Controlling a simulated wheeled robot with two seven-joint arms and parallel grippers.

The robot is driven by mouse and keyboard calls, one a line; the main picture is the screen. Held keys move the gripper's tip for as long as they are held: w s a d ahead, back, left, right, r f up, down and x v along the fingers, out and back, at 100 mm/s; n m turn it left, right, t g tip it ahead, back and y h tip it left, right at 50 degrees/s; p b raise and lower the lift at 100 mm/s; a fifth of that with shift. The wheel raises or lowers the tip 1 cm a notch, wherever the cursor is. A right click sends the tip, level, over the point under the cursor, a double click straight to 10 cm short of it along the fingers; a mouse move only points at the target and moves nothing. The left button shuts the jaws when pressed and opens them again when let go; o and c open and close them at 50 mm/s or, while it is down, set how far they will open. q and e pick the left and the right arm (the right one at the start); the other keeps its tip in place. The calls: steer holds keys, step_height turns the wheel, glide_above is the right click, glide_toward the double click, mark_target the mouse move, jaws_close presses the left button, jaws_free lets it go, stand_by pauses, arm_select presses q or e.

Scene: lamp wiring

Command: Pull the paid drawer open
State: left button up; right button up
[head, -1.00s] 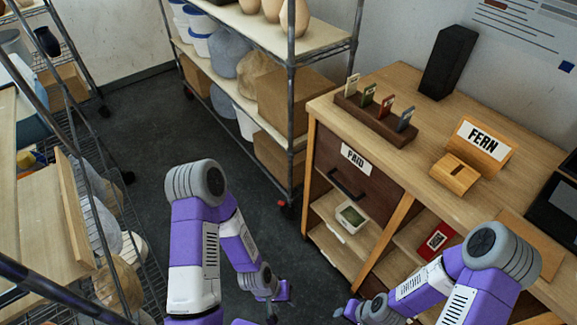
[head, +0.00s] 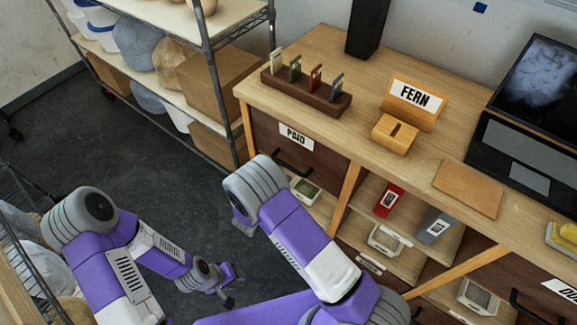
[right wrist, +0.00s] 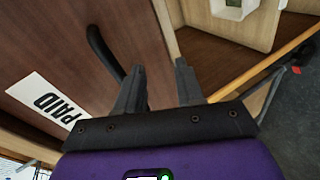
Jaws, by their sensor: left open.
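The paid drawer (head: 325,161) has a dark brown front with a white PAID label (head: 295,136) and a black bar handle (head: 291,167). It looks flush with the bench. In the right wrist view the drawer front (right wrist: 60,45) fills the left side, with its handle (right wrist: 105,52) just left of my fingers. My right gripper (right wrist: 160,78) is open, its two fingers apart and close to the drawer front, the handle not between them. In the head view my right arm hides it. My left gripper (head: 228,287) is open and empty, low over the floor.
Open shelves (head: 410,262) below hold a red box (head: 388,199) and several small devices. The bench top carries a card rack (head: 305,92), the FERN stand (head: 412,100) and a laptop (head: 515,150). A wire rack (head: 215,85) stands close left of the drawer.

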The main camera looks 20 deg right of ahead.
mark_target(289, 166)
step_height(289, 166, up, 5)
steer(key=a+n+h, duration=0.1)
steer(key=a+h, duration=0.1)
steer(key=h, duration=0.1)
steer(key=b+x, duration=0.1)
steer(key=x, duration=0.6)
steer(key=shift+w, duration=0.15)
jaws_close()
